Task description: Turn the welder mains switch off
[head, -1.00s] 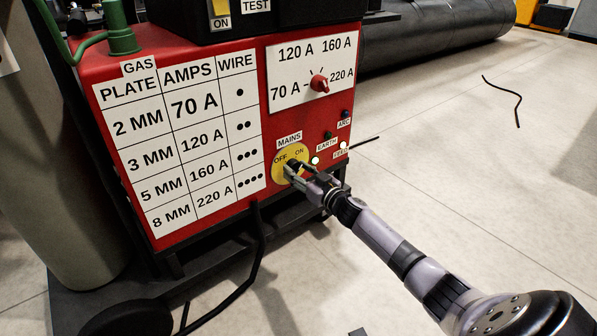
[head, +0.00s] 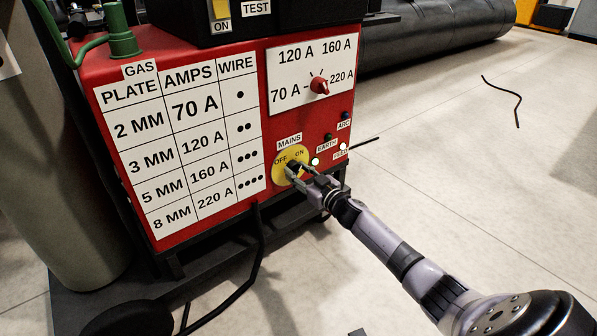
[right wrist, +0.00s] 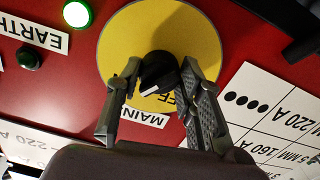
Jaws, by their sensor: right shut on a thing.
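The red welder (head: 215,205) has a yellow round plate (head: 278,175) marked OFF and ON under a MAINS label. The black mains switch knob (right wrist: 159,68) sits at the plate's middle. In the right wrist view its white mark points to the lower left, away from the partly hidden OFF lettering, on the ON side. My right gripper (right wrist: 163,82) is shut on the knob, one finger on each side; it also shows in the head view (head: 298,171). ON is hidden in the wrist view. My left gripper is out of view.
A red amps dial (head: 319,86) is above the plate. A lit green lamp (head: 315,161) and a bright white lamp (head: 343,146) are to its right. A gas cylinder (head: 55,170) stands at left. A black cable (head: 258,250) hangs below. Floor at right is mostly clear.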

